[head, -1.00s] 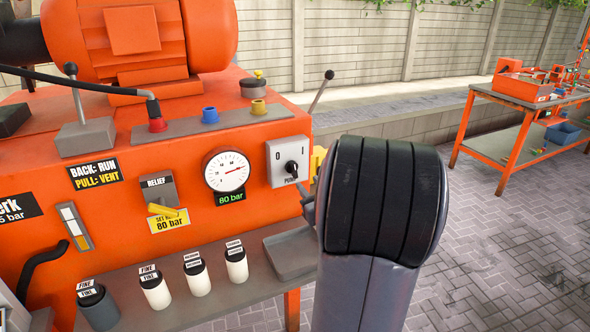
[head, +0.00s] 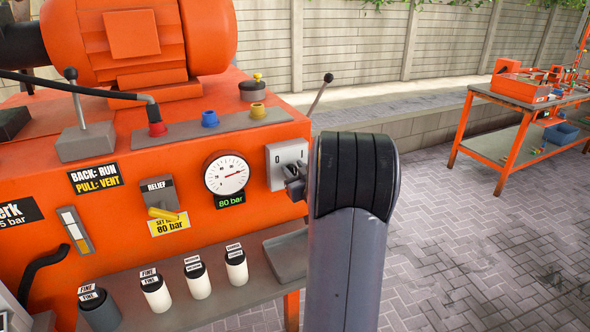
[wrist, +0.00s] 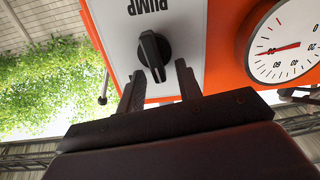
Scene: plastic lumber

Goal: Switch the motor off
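The pump switch is a light grey box (head: 280,153) on the front right of the orange machine, marked 0 and I. In the wrist view its black rotary knob (wrist: 152,55) stands below an upside-down PUMP label, its bar slightly slanted. Which mark it points to cannot be told. My gripper (wrist: 159,69) is open, with one finger on each side of the knob's lower end; contact is not clear. In the head view my gripper largely covers the knob. The orange motor (head: 138,35) sits on top of the machine.
A pressure gauge (head: 226,174) left of the switch reads about 80 bar. A yellow relief handle (head: 163,214), a tall lever (head: 319,95) and a shelf with several canisters (head: 199,277) are nearby. An orange workbench (head: 520,100) stands at the right; paving between is clear.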

